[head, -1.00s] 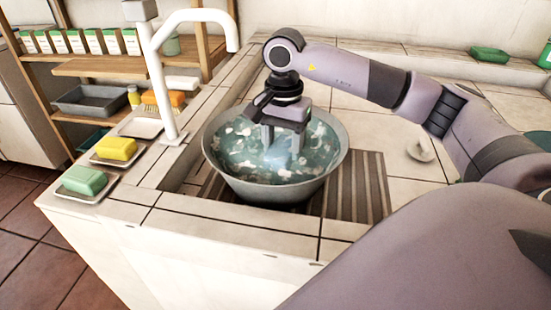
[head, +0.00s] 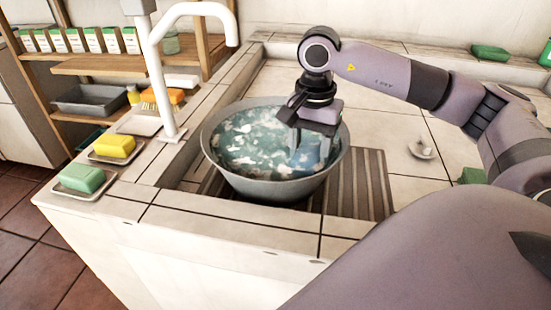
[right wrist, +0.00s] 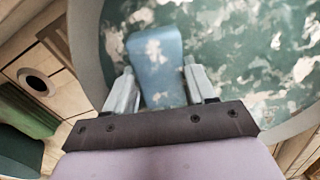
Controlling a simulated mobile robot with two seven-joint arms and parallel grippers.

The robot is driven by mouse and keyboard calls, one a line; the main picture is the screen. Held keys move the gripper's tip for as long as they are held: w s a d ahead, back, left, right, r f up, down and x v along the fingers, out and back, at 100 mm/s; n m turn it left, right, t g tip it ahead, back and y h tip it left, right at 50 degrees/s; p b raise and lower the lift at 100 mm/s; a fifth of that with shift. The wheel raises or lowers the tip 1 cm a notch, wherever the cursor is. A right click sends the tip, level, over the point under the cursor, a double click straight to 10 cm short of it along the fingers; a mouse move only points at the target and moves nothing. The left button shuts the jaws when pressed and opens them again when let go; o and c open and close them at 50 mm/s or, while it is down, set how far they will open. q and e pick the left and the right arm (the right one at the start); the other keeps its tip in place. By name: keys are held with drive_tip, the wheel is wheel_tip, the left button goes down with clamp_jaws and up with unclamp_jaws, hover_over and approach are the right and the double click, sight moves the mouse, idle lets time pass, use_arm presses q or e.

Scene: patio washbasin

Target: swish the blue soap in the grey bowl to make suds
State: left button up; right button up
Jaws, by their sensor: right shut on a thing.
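The grey bowl (head: 262,186) stands on a slatted rack in the basin and holds greenish water with whitish patches on its surface (head: 243,140). My right gripper (head: 308,150) points down into the right side of the bowl, its fingertips at or in the water. It is shut on the blue soap (head: 307,157), which is partly under the water. In the right wrist view the blue soap (right wrist: 157,68) sits between the two fingers (right wrist: 158,92), with whitish flecks over it. My left gripper is not in view.
A white tap (head: 160,75) rises at the basin's left edge. Green soap (head: 81,178) and yellow soap (head: 115,146) lie on dishes at the left. The slatted rack (head: 365,185) is bare right of the bowl.

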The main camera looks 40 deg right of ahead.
drive_tip(key=shift+w+a+p, duration=0.25)
drive_tip(key=shift+w+a, duration=0.15)
drive_tip(key=shift+w, duration=0.5)
drive_tip(key=shift+w+a+p, duration=0.25)
drive_tip(key=shift+w+a, duration=0.15)
drive_tip(key=shift+w, duration=0.45)
drive_tip(key=shift+w+a+p, duration=0.25)
drive_tip(key=shift+w+a, duration=0.15)
drive_tip(key=shift+w, duration=0.5)
